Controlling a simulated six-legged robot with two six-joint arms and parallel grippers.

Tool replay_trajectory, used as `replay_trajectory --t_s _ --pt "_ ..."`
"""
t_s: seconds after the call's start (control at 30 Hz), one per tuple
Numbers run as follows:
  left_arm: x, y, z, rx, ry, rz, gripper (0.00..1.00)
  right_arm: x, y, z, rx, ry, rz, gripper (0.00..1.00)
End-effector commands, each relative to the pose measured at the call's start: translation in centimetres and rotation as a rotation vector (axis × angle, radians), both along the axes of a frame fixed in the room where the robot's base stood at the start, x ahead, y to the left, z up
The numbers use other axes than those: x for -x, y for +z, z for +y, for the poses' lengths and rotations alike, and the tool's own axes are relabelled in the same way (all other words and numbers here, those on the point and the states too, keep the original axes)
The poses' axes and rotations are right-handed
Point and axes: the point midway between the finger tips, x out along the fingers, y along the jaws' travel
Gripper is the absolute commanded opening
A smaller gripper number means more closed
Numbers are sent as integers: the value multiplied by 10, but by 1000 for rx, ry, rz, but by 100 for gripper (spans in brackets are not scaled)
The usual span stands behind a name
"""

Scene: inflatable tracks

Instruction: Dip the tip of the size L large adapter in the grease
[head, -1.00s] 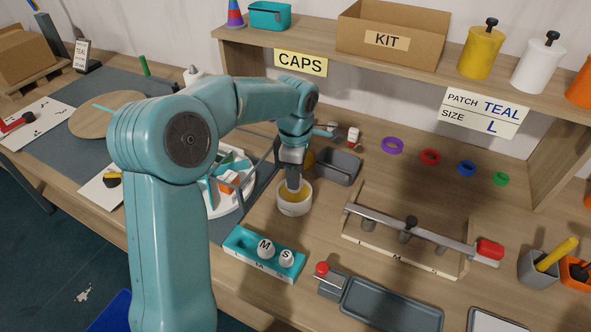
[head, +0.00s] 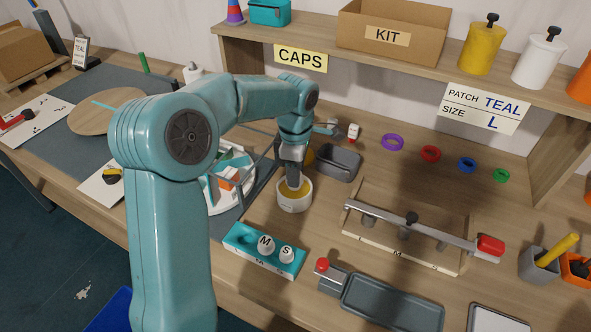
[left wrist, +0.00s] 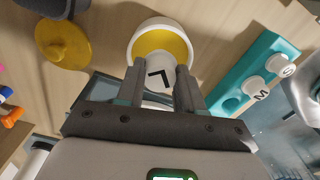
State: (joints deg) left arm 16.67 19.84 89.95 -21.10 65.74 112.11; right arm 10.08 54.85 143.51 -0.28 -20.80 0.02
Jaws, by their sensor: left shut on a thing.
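The grease pot (head: 294,199) is a round white dish with yellow grease on the bench; it also shows in the left wrist view (left wrist: 183,25). My left gripper (head: 291,178) points down into the pot's opening. In the left wrist view its fingers (left wrist: 160,82) are shut on the white adapter marked L (left wrist: 158,77). The adapter lies over the yellow grease in that view. The fingers hide its tip, so I cannot tell whether it touches the grease. The teal adapter rack (head: 262,251) holds adapters M and S, with one slot empty. My right gripper is not in view.
A grey bin (head: 339,162) stands just behind the pot. A yellow lid (left wrist: 62,40) lies near the pot. A clamp fixture (head: 409,236) and a grey tray (head: 392,302) lie to the right. A round white tray of parts (head: 222,200) is left of the pot.

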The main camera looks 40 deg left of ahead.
Motion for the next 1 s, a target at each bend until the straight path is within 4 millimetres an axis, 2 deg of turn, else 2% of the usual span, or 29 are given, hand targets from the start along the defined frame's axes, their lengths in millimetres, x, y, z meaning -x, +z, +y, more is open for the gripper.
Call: replay_trajectory --t_s 1.0 --pt "0 -9 0 0 0 0 8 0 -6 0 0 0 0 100"
